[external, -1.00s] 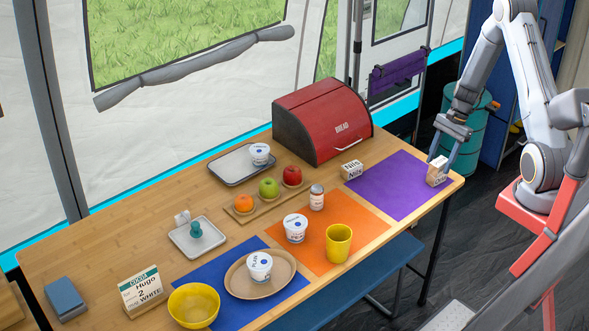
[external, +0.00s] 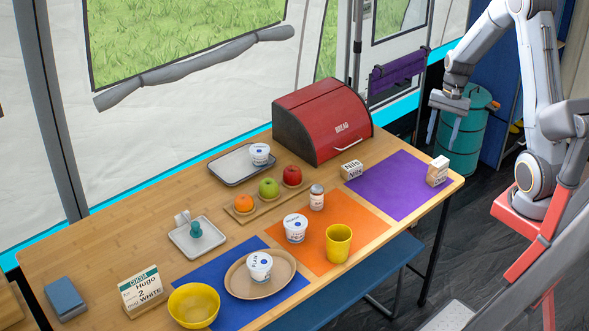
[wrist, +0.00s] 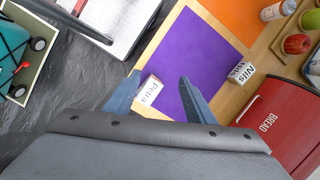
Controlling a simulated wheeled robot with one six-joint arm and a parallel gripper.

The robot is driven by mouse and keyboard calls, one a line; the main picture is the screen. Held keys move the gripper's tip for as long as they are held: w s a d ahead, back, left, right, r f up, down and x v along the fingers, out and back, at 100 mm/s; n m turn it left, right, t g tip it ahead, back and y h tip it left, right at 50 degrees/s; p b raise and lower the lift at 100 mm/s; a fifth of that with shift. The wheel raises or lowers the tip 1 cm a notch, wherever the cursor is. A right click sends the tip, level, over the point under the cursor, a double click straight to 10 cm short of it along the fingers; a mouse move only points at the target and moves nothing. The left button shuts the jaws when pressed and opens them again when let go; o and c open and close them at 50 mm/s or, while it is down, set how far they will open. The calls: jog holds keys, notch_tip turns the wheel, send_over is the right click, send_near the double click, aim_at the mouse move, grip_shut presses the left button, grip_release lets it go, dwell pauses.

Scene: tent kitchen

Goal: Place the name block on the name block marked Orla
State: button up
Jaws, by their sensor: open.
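A pale wooden name block (external: 437,171) stands at the right end of the table, by the edge of the purple mat (external: 393,187). In the wrist view this block (wrist: 151,89) reads "Petra". Another name block (external: 352,170), reading "Nils" on two faces, stands at the mat's far left corner by the bread box; it also shows in the wrist view (wrist: 241,73). I see no block that reads "Orla". My gripper (external: 443,131) is open and empty, raised above the Petra block and clear of it. In the wrist view the block lies below, between the fingers (wrist: 158,82).
The red bread box (external: 322,120) stands behind the mat. The orange mat (external: 320,262) holds a yellow cup (external: 338,243), a white tub and a jar. Fruit sits on a wooden board (external: 251,213). Most of the purple mat is bare.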

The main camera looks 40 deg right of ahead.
jog(key=s+a+r+n+h, duration=0.1)
jog(key=s+a+n, duration=0.3)
jog(key=a+n, duration=0.2)
jog(key=s+a+r+n+t+h, duration=0.1)
jog(key=s+a+n, duration=0.3)
jog(key=a, duration=0.5)
jog(key=n, duration=0.2)
jog(key=shift+s+a+n+t+h, duration=0.3)
jog(key=shift+s+a+h, duration=0.05)
jog(key=shift+s+h, duration=0.05)
